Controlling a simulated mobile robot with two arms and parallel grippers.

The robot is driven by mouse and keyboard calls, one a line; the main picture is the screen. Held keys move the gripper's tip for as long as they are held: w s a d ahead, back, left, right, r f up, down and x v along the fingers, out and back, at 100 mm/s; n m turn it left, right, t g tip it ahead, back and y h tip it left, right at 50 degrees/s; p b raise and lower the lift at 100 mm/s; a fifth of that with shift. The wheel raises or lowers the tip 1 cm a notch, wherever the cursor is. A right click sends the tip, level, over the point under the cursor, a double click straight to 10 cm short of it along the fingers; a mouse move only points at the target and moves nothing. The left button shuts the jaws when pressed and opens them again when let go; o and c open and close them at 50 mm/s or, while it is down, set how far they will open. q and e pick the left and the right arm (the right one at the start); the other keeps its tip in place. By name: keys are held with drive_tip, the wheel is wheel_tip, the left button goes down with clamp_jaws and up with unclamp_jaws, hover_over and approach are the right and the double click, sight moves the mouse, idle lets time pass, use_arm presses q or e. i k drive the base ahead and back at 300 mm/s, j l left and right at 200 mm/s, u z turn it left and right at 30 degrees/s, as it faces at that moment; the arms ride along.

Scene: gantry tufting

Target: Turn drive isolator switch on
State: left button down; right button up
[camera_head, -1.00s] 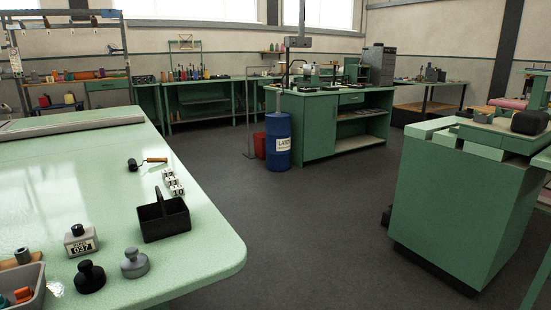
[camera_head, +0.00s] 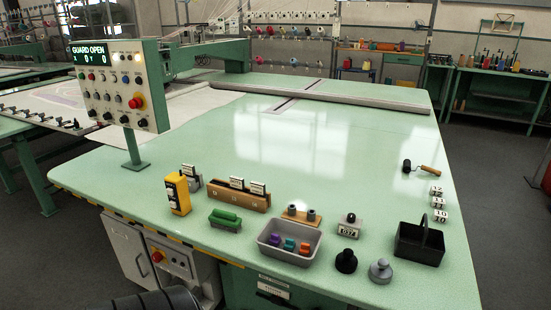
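No switch labelled as the drive isolator can be read in this view. A grey control panel (camera_head: 110,88) on a green post stands at the left, with several knobs, lamps and a red push button (camera_head: 136,102) on a yellow base. Its display (camera_head: 88,53) reads "GUARD OPEN". Below the table's front edge is a grey cabinet (camera_head: 172,272) with a red knob (camera_head: 157,257) and other small controls, too small to identify.
The green table (camera_head: 340,160) fills the middle. Along its front stand a yellow device (camera_head: 177,194), a wooden card holder (camera_head: 238,197), a grey bin (camera_head: 289,243) and a black caddy (camera_head: 419,243). Dark floor (camera_head: 500,200) is free at the right.

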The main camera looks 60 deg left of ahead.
sight(157, 257)
drive_tip(key=u, duration=2.7)
drive_tip(key=i+j+u, duration=0.7)
drive_tip(key=i, duration=0.25)
drive_tip(key=i+j+u, duration=0.1)
drive_tip(key=i+u, duration=0.35)
drive_tip(key=i, duration=0.75)
drive_tip(key=i+z, duration=0.4)
drive_tip(key=i+j+z, duration=0.2)
drive_tip(key=z, duration=0.2)
drive_tip(key=i+j+z, duration=0.2)
drive_tip(key=z, duration=0.15)
